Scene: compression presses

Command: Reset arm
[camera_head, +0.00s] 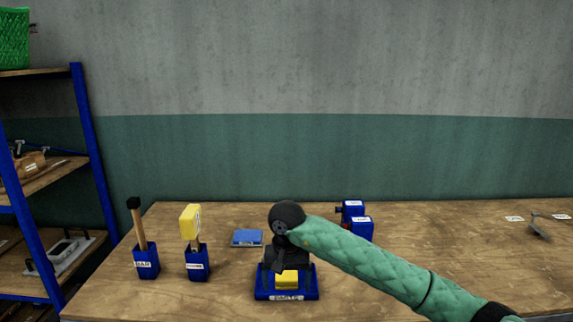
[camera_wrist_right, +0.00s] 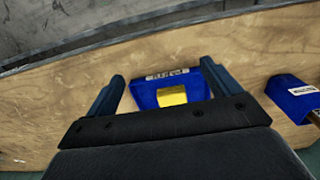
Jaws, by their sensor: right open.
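My right arm comes in from the lower right in the head view, and my right gripper (camera_head: 287,262) hangs over the blue tray labelled PARTS (camera_head: 262,293). A yellow block (camera_head: 287,280) lies in the tray. In the right wrist view the two fingers of the gripper (camera_wrist_right: 161,72) are spread apart, with nothing held between them. The blue tray (camera_wrist_right: 147,97) and its yellow block (camera_wrist_right: 172,97) show beyond and between the fingers. The gap between the fingers and the block is hard to judge. My left gripper is not in view.
Blue holders stand at left on the wooden table (camera_head: 180,305): one with a hammer-like tool (camera_head: 138,225), one with a yellow-headed tool (camera_head: 190,222). A blue flat device (camera_head: 247,238) and blue boxes (camera_head: 352,208) sit behind. A shelf (camera_head: 85,140) stands left. The table's right side is mostly clear.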

